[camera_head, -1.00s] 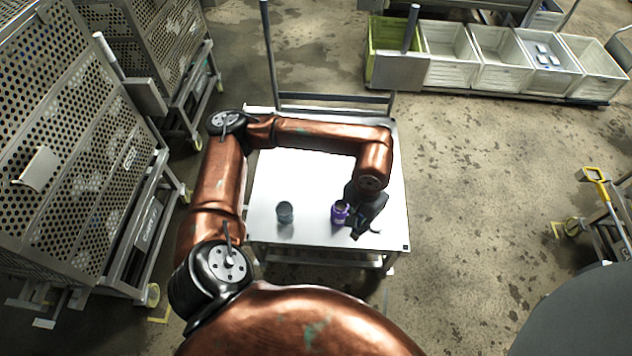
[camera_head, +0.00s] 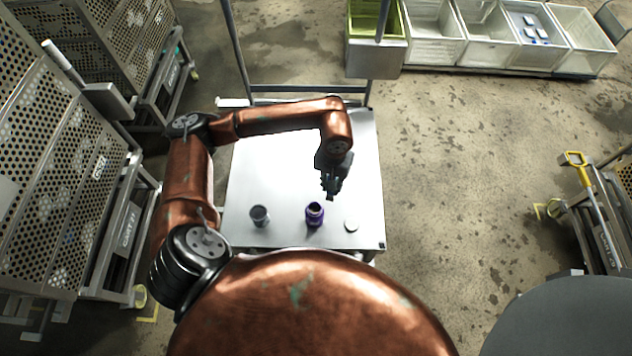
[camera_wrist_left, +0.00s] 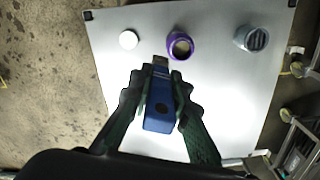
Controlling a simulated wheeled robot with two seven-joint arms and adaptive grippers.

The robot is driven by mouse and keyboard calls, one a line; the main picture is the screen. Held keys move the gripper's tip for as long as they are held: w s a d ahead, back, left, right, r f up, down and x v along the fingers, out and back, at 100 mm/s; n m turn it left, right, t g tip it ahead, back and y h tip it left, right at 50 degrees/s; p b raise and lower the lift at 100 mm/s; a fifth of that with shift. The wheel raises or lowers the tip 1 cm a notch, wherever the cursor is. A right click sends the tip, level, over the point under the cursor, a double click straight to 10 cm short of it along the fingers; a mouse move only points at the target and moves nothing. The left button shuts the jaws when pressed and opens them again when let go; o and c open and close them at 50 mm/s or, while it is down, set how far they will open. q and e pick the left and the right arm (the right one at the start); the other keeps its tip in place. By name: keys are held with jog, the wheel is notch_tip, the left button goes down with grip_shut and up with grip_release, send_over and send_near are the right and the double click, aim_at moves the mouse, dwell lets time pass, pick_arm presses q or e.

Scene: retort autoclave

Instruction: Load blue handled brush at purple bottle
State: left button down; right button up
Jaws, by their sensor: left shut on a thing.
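My left gripper (camera_head: 331,188) is above the white cart top, behind the purple bottle in the head view. In the left wrist view the gripper (camera_wrist_left: 158,105) is shut on the blue handled brush (camera_wrist_left: 160,112), with its brownish end pointing toward the bottle. The purple bottle (camera_head: 315,214) stands upright and open on the cart; its dark mouth also shows in the left wrist view (camera_wrist_left: 181,47). The brush is apart from the bottle in the head view. My right gripper is not in view.
A grey container (camera_head: 260,215) stands left of the bottle and a white round disc (camera_head: 351,225) lies to its right on the cart top (camera_head: 260,165). Perforated metal carts (camera_head: 75,190) stand at the left. A row of bins (camera_head: 430,35) is at the back.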

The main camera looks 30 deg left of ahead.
pick_arm(q)
jog(key=s+a+f+n+p, duration=0.1)
jog(key=a+f+n+p, duration=0.2)
jog(key=f, duration=1)
jog(key=shift+s+a+n+p, duration=0.25)
jog(key=shift+a+n, duration=0.25)
jog(key=shift+a, duration=0.7)
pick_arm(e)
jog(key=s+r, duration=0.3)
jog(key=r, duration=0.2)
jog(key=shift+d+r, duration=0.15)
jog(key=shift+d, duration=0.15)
pick_arm(q)
jog(key=shift+w+f, duration=0.1)
jog(key=shift+f, duration=0.2)
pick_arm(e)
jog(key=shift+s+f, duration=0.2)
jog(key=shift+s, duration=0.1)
pick_arm(q)
jog(key=shift+f+b, duration=0.25)
jog(key=shift+b, duration=0.1)
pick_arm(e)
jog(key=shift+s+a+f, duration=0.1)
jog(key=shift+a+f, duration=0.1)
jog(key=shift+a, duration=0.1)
pick_arm(q)
jog(key=shift+f, duration=0.1)
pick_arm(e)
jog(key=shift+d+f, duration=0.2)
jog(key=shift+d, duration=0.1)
